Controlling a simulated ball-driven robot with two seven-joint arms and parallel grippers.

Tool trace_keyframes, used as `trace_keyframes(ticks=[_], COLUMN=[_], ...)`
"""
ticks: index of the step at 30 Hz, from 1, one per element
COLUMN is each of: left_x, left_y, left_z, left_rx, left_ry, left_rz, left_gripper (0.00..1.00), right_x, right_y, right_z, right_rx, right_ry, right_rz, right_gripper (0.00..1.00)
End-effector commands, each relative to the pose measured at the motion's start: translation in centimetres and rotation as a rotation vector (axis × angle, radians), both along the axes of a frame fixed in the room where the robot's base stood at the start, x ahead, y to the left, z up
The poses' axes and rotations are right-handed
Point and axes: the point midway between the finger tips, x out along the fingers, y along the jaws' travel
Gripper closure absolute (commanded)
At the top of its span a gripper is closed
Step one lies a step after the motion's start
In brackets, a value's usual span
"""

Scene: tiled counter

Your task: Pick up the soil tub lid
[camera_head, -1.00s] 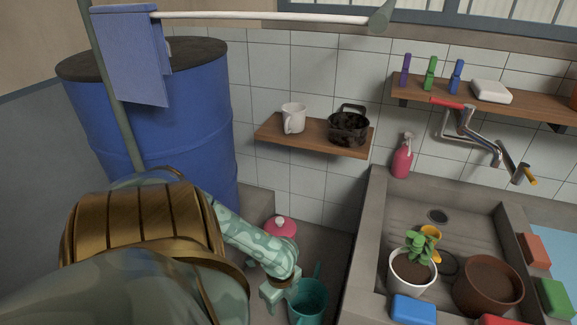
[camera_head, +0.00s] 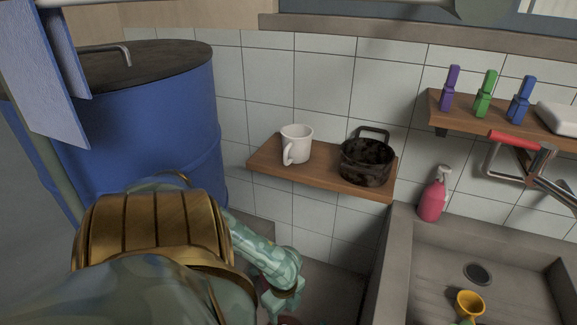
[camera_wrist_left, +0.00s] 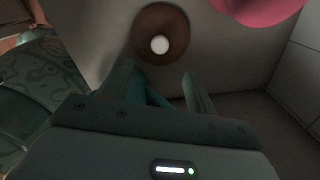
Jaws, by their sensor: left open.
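In the left wrist view a round brown lid (camera_wrist_left: 147,25) with a white knob (camera_wrist_left: 160,45) at its middle lies just beyond my left gripper's fingertips (camera_wrist_left: 158,76). It looks like the soil tub lid. My left gripper is open and empty, its fingers apart with the knob roughly in line with the gap. They do not appear to touch the lid. In the head view my left gripper (camera_head: 279,303) is low at the bottom edge, and the lid there is mostly out of frame.
A pink object (camera_wrist_left: 257,6) sits near the lid. A blue barrel (camera_head: 150,130) stands at left. A shelf (camera_head: 325,181) with a white mug (camera_head: 297,143) and black pot (camera_head: 367,160) overhangs the corner. The sink (camera_head: 490,250) and pink soap bottle (camera_head: 433,199) are at right.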

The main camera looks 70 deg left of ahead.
Motion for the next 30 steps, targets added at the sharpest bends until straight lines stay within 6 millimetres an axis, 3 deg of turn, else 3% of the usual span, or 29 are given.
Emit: trace_keyframes(ticks=[1, 6, 14, 20, 23, 30], left_x=[-0.2, -0.3, -0.1, -0.2, -0.2, 0.0], left_y=[0.0, 0.0, 0.0, 0.0, 0.0, 0.0], left_z=[-2.4, -6.0, -7.6, -11.0, -12.3, -12.1], left_rx=[0.0, 0.0, 0.001, 0.0, 0.001, 0.001], left_ry=[0.012, 0.012, 0.004, 0.011, 0.009, 0.0], left_rz=[0.0, 0.0, -0.001, 0.001, 0.0, -0.001], left_gripper=[0.43, 0.43, 0.43, 0.43, 0.43, 0.43], right_x=[-0.9, -2.3, -3.0, -4.4, -3.7, -3.4], right_y=[-0.1, -0.1, 0.2, 0.7, -0.4, -0.6], right_z=[-1.9, -4.8, -6.1, -8.5, -9.3, -9.2], right_rx=[-0.001, -0.002, 0.002, 0.008, -0.008, -0.013], right_ry=[0.021, 0.055, 0.071, 0.108, 0.11, 0.11], right_rz=[0.0, 0.0, -0.001, -0.004, 0.026, 0.034], right_gripper=[0.47, 0.47, 0.47, 0.47, 0.47, 0.47])
